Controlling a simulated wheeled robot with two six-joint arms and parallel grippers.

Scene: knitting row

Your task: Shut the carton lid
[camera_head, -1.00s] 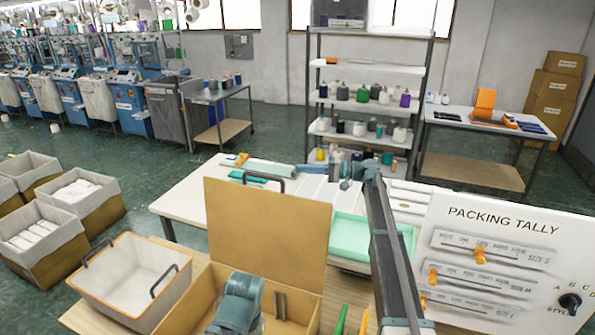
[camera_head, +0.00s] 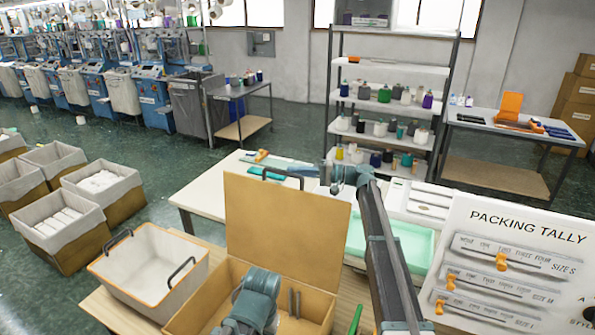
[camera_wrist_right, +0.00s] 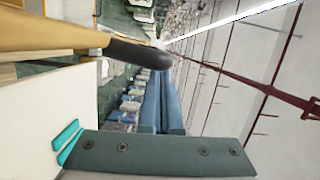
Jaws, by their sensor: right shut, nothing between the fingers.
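The tan carton (camera_head: 315,305) stands on the near bench, its lid (camera_head: 285,225) raised upright. A dark loop handle (camera_head: 283,170) tops the lid. My right gripper (camera_head: 323,176) is at the lid's upper right corner, toward its far side, shut and empty. A blue-grey arm part of mine is over the carton's left half; whether my left gripper's fingers are open is unclear.
A pale bin (camera_head: 150,265) with an orange rim stands left of the carton. The Packing Tally board (camera_head: 525,235) is at the right. A white table with a green tray (camera_head: 410,245) is behind the lid. Two dark upright bars (camera_head: 293,303) show inside the carton.

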